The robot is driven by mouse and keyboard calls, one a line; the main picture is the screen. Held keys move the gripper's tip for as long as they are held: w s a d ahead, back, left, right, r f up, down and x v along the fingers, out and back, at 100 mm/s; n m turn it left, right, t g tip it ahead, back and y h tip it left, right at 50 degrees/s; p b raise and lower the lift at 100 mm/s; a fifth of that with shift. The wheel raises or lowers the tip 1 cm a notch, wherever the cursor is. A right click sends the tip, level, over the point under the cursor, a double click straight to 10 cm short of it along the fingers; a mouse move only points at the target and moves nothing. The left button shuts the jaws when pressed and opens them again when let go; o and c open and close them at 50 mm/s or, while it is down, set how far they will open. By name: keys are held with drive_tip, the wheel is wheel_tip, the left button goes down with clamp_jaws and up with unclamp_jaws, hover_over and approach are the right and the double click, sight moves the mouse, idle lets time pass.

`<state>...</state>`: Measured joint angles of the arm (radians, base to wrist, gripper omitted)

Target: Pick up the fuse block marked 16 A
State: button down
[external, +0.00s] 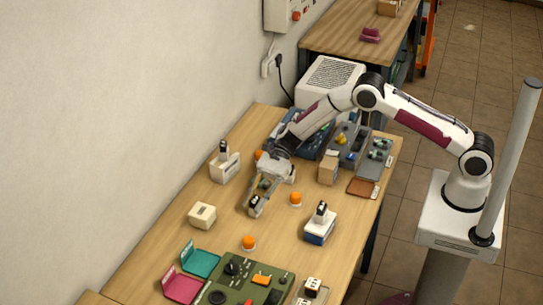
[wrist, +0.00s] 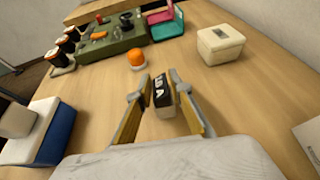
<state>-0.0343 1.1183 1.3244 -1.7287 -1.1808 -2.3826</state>
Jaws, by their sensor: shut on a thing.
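A small fuse block (wrist: 163,100) with a white body and a black label sits between my fingers. The white lettering is upside down in the wrist view and looks like 16 A. My gripper (wrist: 160,90) is shut on it, a finger on each side. In the external view my gripper (external: 258,196) points down over the left-middle of the table, with the block (external: 255,206) at its fingertips. I cannot tell whether the block touches the table. Similar black-topped blocks stand on a white holder (external: 227,168) and on a blue-and-white box (external: 319,230).
A cream box (external: 202,215) and orange domes (external: 248,242) (external: 295,199) stand nearby. A green control panel (external: 235,292) and teal (external: 201,262) and pink (external: 183,288) open cases fill the near end. Grey trays (external: 350,147) and a cardboard box (external: 328,169) lie behind. Bare wood surrounds the block.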

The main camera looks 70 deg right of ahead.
sight(254, 201)
drive_tip(key=shift+r, duration=4.9)
